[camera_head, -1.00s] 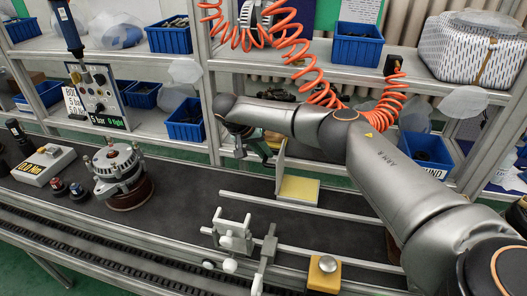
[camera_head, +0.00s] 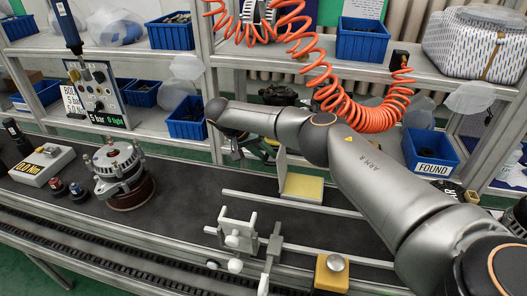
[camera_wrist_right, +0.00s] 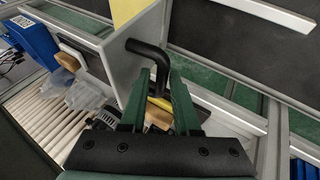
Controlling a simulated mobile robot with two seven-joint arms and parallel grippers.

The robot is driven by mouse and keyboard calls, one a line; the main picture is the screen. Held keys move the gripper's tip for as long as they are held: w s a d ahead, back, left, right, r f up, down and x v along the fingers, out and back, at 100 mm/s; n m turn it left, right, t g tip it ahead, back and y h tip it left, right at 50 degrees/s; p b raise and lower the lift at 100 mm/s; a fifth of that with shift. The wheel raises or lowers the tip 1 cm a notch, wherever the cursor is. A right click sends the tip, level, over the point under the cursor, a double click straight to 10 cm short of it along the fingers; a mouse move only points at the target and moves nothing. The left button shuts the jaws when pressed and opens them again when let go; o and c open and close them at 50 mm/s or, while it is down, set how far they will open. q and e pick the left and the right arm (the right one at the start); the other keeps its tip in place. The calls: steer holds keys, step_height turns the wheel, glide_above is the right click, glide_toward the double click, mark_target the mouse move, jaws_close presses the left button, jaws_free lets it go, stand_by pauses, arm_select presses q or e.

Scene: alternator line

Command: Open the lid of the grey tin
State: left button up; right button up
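A light-grey upright plate (camera_head: 281,163) stands at the left edge of a yellow pad (camera_head: 303,188) on the dark bench; I take these as the grey tin and its lid. In the right wrist view the grey plate (camera_wrist_right: 142,72) carries a black bent handle (camera_wrist_right: 148,50), with a bit of yellow above it. My right gripper (camera_head: 240,152) is on the left side of the plate, partly hidden by its own arm. Its green fingers (camera_wrist_right: 158,82) are apart, with the handle's end between their tips; I cannot tell if they touch it. My left gripper is not in view.
An alternator (camera_head: 120,175) stands at the left of the bench. A white clamp fixture (camera_head: 240,232) and a yellow block (camera_head: 331,272) are at the front. Orange coiled hoses (camera_head: 365,112) hang behind my right arm. Blue bins (camera_head: 430,155) line the shelves.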

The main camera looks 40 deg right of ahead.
steer(key=shift+o, duration=1.1)
steer(key=shift+w+r, duration=0.1)
steer(key=shift+r, duration=0.05)
steer(key=shift+a, duration=0.15)
steer(key=shift+w+r, duration=0.1)
steer(key=shift+r, duration=0.05)
steer(key=s+v, duration=0.1)
steer(key=v, duration=1.1)
steer(key=shift+w+r+b, duration=0.15)
steer(key=shift+w+b, duration=0.25)
steer(key=shift+a, duration=0.1)
